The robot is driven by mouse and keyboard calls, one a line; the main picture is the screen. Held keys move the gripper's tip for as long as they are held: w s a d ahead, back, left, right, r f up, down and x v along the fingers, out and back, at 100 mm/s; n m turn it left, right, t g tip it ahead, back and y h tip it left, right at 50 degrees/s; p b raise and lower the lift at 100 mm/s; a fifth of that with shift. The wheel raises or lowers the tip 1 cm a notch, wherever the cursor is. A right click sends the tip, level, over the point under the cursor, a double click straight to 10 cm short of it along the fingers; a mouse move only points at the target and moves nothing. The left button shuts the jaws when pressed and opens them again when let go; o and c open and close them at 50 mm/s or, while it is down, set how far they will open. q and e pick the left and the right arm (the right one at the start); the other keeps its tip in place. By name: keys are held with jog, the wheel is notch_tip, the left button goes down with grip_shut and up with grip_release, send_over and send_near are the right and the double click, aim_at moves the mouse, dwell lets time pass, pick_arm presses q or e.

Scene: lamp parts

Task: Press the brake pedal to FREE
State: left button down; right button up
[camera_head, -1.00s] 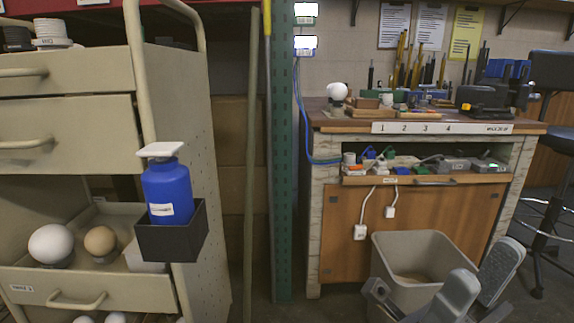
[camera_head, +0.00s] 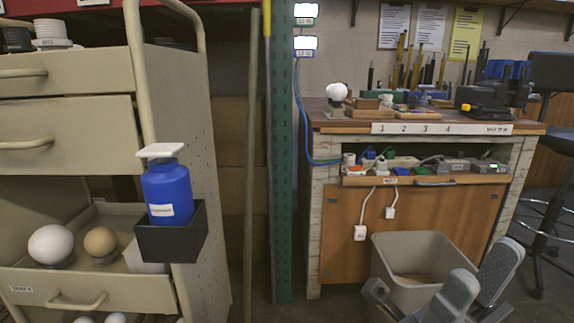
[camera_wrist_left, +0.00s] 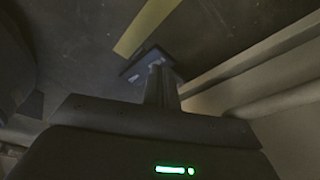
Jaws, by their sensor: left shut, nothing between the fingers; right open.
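A small dark plate with pale markings (camera_wrist_left: 146,66) lies low over the floor in the left wrist view; it may be the brake pedal, but its lettering is too small to read. My left gripper (camera_wrist_left: 160,72) is shut and empty, pointing down with its fingertips at or right over this plate; I cannot tell whether they touch. The fingers hide part of the plate. The left gripper is outside the head view. My right gripper (camera_head: 480,282) is open and empty in front of the grey bin at the lower right.
A beige drawer cart (camera_head: 70,130) stands at the left, with a blue bottle (camera_head: 168,190) in a black side holder. A beige edge (camera_wrist_left: 250,80) runs close beside my left fingers. A yellow floor stripe (camera_wrist_left: 145,25) lies beyond. The grey bin (camera_head: 425,245) stands before the workbench (camera_head: 450,225).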

pick_arm(q)
jog(key=shift+f, duration=0.3)
dwell(0.4)
